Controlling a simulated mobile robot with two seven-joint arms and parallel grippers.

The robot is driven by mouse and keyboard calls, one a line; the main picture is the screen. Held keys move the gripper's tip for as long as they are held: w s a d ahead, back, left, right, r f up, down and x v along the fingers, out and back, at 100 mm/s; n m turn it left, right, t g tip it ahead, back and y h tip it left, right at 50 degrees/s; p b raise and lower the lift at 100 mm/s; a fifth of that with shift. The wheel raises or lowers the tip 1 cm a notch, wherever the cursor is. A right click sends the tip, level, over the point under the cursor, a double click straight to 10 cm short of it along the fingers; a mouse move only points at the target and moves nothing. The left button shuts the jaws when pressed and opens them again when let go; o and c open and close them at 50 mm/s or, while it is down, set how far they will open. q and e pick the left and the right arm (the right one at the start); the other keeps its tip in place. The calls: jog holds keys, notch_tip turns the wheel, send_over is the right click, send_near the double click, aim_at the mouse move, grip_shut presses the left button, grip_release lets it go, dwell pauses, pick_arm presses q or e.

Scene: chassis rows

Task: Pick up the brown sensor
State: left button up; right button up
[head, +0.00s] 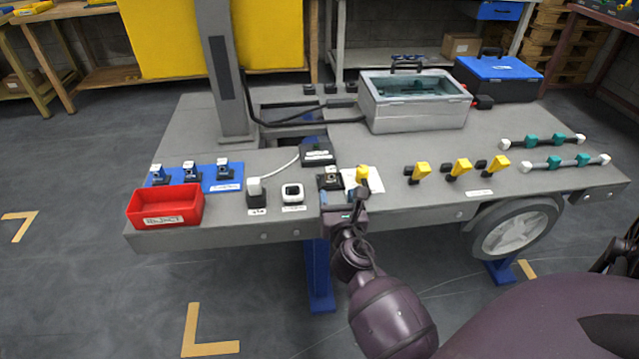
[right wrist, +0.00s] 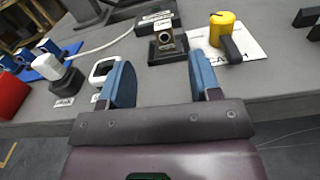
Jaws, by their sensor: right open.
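The brown sensor (right wrist: 166,38), a small block with a round dark lens, sits upright in a black holder between a black box and a white paper in the right wrist view. In the head view the sensor (head: 330,174) is small, near the bench's front edge and just beyond my right gripper. My right gripper (head: 343,197) is open and empty. In the right wrist view its two blue fingers (right wrist: 162,78) are spread apart, with the sensor beyond and between them, not touched. My left gripper is not in view.
A yellow-topped part (head: 362,173) on white paper stands close right of the sensor. A white square part (head: 292,193) and a white-capped part (head: 255,190) stand to its left. A black box (head: 318,155) with a white cable lies behind. A red bin (head: 165,207) is far left.

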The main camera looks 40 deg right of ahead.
aim_at(331, 174)
jog(key=shift+w+d+f+n, duration=0.1)
jog(key=shift+w+f+n, duration=0.15)
jog(key=shift+f+n, duration=0.05)
jog(key=x, duration=0.4)
jog(key=shift+w+r, duration=0.15)
jog(key=shift+r, duration=0.05)
jog(key=x, duration=0.3)
jog(key=b+x, duration=0.1)
jog(key=x, duration=0.1)
jog(key=shift+w+d+f, duration=0.2)
jog(key=shift+d+f, duration=0.05)
jog(key=shift+d, duration=0.1)
jog(key=shift+w+d+r, duration=0.1)
jog(key=shift+w+d, duration=0.1)
jog(key=shift+w, duration=0.05)
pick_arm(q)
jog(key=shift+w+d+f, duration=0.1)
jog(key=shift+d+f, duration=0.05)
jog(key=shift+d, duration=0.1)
